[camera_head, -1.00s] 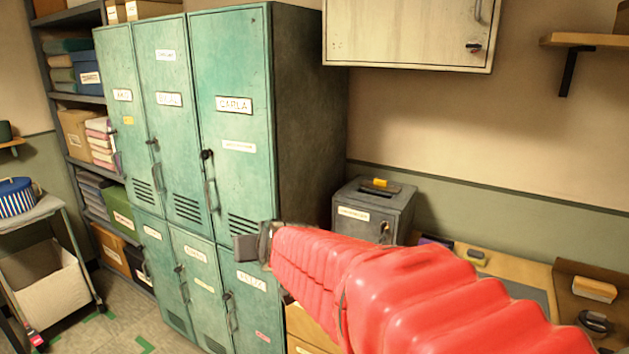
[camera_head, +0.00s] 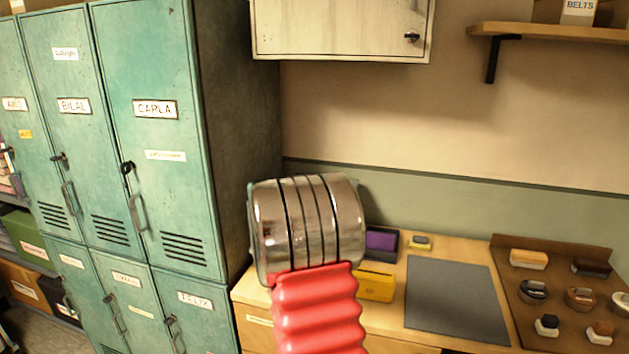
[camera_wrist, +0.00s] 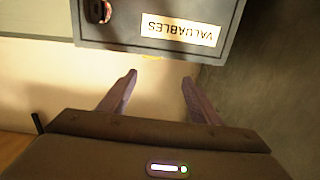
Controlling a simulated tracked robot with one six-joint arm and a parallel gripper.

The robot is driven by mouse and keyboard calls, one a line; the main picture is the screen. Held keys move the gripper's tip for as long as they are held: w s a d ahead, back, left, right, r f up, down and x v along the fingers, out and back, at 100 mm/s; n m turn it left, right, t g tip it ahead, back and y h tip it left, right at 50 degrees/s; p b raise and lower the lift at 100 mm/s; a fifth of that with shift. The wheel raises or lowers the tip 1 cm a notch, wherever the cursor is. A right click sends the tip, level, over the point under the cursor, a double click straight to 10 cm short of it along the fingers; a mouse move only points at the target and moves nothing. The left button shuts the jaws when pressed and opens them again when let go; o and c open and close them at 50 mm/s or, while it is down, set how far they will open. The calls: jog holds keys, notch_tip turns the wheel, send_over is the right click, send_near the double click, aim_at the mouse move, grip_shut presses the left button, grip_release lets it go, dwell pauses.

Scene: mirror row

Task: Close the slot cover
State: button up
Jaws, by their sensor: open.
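The grey box labelled VALUABLES (camera_wrist: 112,28) shows upside down at the top of the wrist view, with a dark lock at its left. A thin yellow sliver (camera_wrist: 153,57) shows at the box's edge; it may be the slot cover's tab. The slot and the rest of its cover are out of sight. My gripper (camera_wrist: 159,78) is open and empty, its two fingers pointing towards that edge, apart from it as far as I can tell. In the head view my metal wrist hides the box and the fingers.
Green lockers (camera_head: 150,130) stand at the left, with a pale wall cabinet (camera_head: 340,28) above. The wooden counter (camera_head: 390,322) holds a yellow box (camera_head: 375,284), a purple-lined tray (camera_head: 381,243), a grey mat (camera_head: 455,300) and a brown board (camera_head: 515,285) with brushes and rolled belts. The mat is clear.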

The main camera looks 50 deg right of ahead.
jog(key=shift+s+d+f, duration=0.15)
jog(key=shift+s+d, duration=0.3)
jog(key=shift+d, duration=0.3)
jog(key=x, duration=1.4)
jog(key=shift+s, duration=0.25)
jog(key=shift+c, duration=0.5)
grip_shut()
